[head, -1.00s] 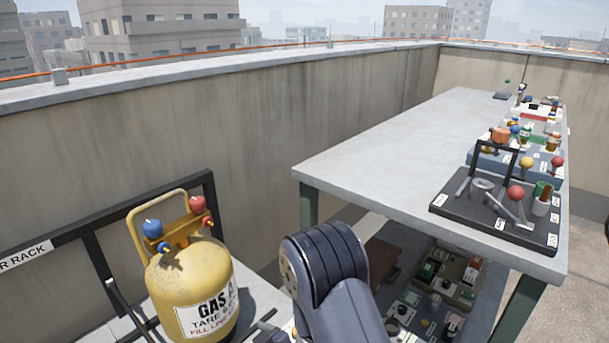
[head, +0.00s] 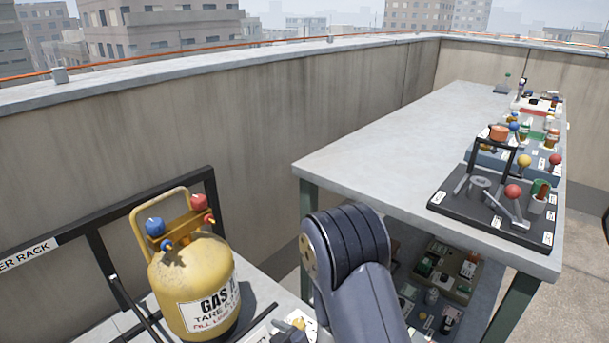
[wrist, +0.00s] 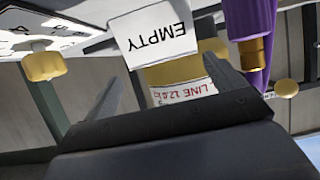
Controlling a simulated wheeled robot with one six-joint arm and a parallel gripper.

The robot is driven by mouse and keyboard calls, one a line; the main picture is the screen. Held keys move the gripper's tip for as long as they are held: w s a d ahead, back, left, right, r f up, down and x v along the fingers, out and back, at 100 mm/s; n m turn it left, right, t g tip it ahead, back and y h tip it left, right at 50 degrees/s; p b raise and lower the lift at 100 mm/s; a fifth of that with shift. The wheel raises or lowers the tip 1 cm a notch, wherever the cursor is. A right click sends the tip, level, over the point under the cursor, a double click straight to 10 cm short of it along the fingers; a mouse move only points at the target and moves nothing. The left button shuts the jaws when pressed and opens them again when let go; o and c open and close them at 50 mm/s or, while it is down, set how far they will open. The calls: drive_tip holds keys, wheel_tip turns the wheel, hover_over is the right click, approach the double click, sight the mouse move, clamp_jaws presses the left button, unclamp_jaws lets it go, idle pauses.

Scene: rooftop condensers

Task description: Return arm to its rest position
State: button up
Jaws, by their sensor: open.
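My gripper (wrist: 165,95) shows in the wrist view, its dark fingers apart at left and right, with nothing clearly held between them. Beyond the fingers are a white tag reading EMPTY (wrist: 155,35) and a yellow body with a red-lettered label (wrist: 185,92). I cannot tell how far they are from the fingers. In the head view my bent arm link (head: 350,255) rises at the bottom centre; the gripper itself is not seen there.
A yellow gas cylinder (head: 195,280) with red and blue knobs stands by a black rack (head: 60,245) at left. A grey table (head: 400,140) holds a black tray (head: 455,212) and other fittings along its right side. The wrist view shows a purple cylinder (wrist: 250,20) and a gold knob (wrist: 45,66).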

sight(255, 339)
drive_tip(key=v, duration=0.6)
drive_tip(key=x, duration=0.4)
drive_tip(key=b+x, duration=0.1)
drive_tip(key=x, duration=0.7)
drive_tip(key=shift+f+b, duration=0.3)
drive_tip(key=shift+f, duration=0.05)
drive_tip(key=shift+f+b, duration=0.4)
drive_tip(key=shift+b, duration=0.1)
drive_tip(key=shift+r+p, duration=0.95)
drive_tip(key=shift+p, duration=0.15)
wheel_tip(255, 339, up, 28)
drive_tip(key=p, duration=0.9)
drive_tip(key=w+d+f+m+t+h+p, duration=0.1)
drive_tip(key=w+d+f+p, duration=0.1)
drive_tip(key=d, duration=0.3)
drive_tip(key=shift+f+m+t+p, duration=0.3)
drive_tip(key=shift+f+m+p, duration=0.1)
drive_tip(key=shift+f+p, duration=0.4)
drive_tip(key=shift+w, duration=0.1)
drive_tip(key=shift+d+r, duration=0.1)
drive_tip(key=shift+r, duration=0.05)
